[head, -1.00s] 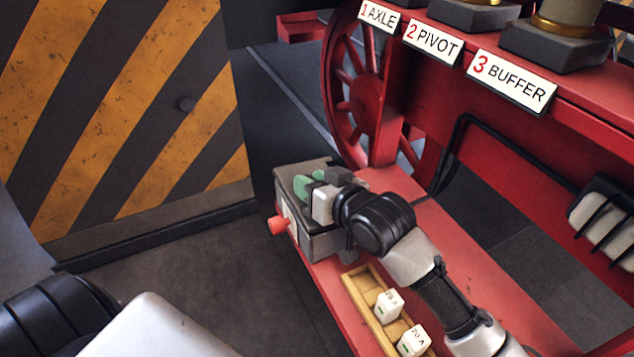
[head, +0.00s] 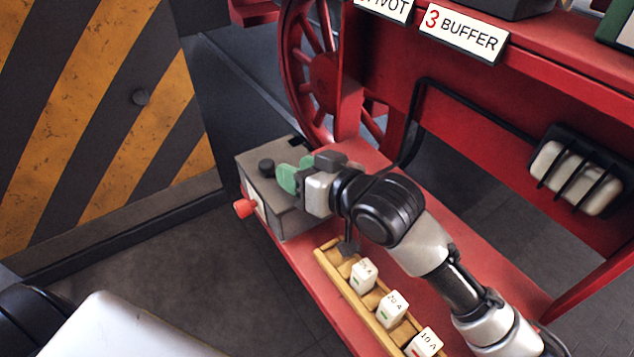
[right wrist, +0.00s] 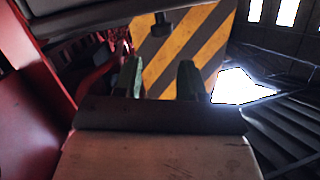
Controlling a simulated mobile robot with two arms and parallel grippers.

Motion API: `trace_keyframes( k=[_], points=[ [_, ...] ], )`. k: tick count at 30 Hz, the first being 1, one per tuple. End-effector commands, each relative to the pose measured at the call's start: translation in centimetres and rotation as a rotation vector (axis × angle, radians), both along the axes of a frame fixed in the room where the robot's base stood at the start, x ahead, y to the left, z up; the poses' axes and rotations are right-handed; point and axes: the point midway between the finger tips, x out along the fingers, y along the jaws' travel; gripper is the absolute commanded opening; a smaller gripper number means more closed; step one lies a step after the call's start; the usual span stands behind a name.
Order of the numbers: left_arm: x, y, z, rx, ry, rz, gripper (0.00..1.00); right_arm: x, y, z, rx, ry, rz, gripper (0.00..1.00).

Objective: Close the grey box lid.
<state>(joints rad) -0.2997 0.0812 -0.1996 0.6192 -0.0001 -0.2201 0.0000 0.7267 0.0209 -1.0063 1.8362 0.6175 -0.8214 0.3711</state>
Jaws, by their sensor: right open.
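The grey box (head: 283,222) sits on the red deck in the head view. In the right wrist view, the open fingers (right wrist: 160,80) show below a dark knob (right wrist: 162,24). My left gripper is not in view.
A wooden tray (head: 328,265) with white labelled blocks lies in front of the box. A red wheel (head: 322,80) and red frame stand behind. A striped panel (head: 95,120) is at left. Floor in front of that panel is clear.

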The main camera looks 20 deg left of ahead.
Motion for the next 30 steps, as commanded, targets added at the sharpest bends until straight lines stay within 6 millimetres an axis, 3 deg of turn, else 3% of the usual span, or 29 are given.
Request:
trace_keyframes(
  k=[3,9,26,30],
  points=[
    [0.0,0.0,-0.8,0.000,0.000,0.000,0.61,-0.7,-2.0,0.3,0.000,-0.002,-0.001,0.41],
    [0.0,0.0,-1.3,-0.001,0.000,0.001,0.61,-1.4,-3.8,0.9,-0.001,0.001,0.000,0.41],
    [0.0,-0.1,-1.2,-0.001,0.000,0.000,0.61,-1.5,-4.1,1.2,-0.001,0.001,0.000,0.41],
    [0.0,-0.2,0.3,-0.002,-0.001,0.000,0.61,-1.5,-4.1,2.7,-0.001,0.001,0.000,0.41]
  ],
)
